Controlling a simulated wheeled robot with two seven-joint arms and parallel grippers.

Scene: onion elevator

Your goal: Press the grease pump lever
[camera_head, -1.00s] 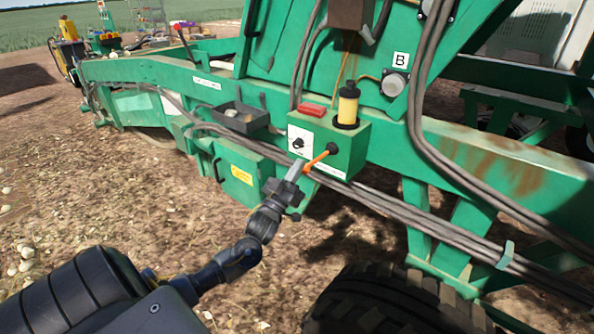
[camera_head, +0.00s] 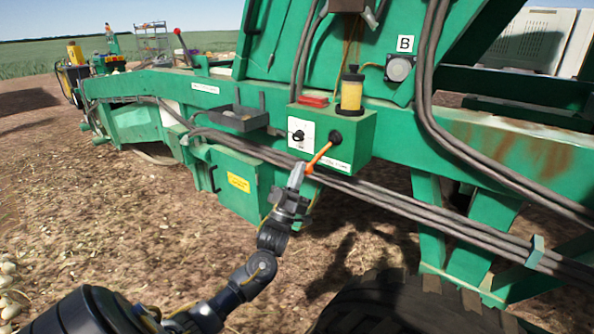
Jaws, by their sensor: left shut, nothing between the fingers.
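The grease pump is a green box (camera_head: 353,142) on the side of the machine, with a yellow reservoir (camera_head: 351,93) with a dark cap on top. An orange lever (camera_head: 321,155) comes from a black pivot on the box's front and slopes down to the left. My left gripper (camera_head: 297,171) is shut and empty. Its fingertips are at the lever's lower end; I cannot tell whether they touch it. My right gripper is not in view.
A bundle of grey hoses (camera_head: 405,207) runs along the frame below the pump. A dark tray (camera_head: 239,118) and a green cabinet (camera_head: 236,181) are to the left. A large black tyre (camera_head: 410,305) stands at the bottom. Open ground lies left.

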